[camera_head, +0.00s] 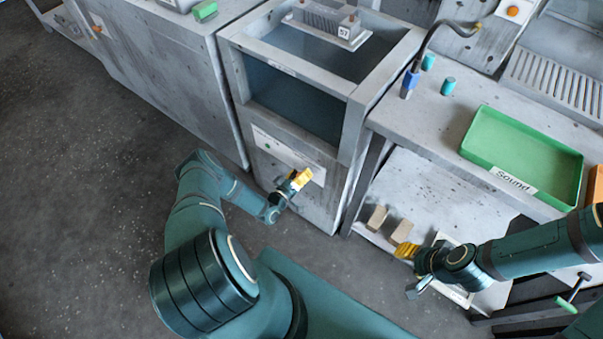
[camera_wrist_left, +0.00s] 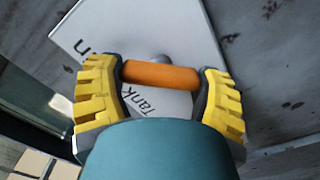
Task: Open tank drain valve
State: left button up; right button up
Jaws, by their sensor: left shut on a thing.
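The drain valve handle (camera_wrist_left: 160,75) is a short orange bar on a round grey stem, in front of a white plate (camera_wrist_left: 105,35) that reads "Tank" in part. My left gripper (camera_wrist_left: 163,82) has its yellow fingers closed on the two ends of the bar. In the head view my left gripper (camera_head: 301,179) is at the front of the grey water tank (camera_head: 240,120), by its white label plate (camera_head: 268,147), and hides the handle there. My right gripper (camera_head: 405,250) is away to the right, by the low shelf; its finger gap is too small to judge.
A bench to the right holds a green "Sound" tray (camera_head: 485,160) and teal cylinders (camera_head: 447,86). Tan blocks (camera_head: 377,217) sit on the shelf below, near my right gripper. A part marked 57 (camera_head: 325,20) is over the tank. Open floor (camera_head: 90,180) is at the left.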

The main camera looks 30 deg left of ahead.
pick_arm(q)
jog(key=n, duration=0.4)
jog(key=shift+s+f+n, duration=0.15)
jog(key=shift+f+n, duration=0.05)
jog(key=shift+n, duration=0.1)
jog(key=shift+f+n, duration=0.1)
jog(key=shift+n, duration=1.7)
jog(key=o, duration=1.1)
jog(key=shift+o, duration=0.2)
jog(key=s+a, duration=0.1)
jog(key=s, duration=1.1)
jog(key=shift+w, duration=0.15)
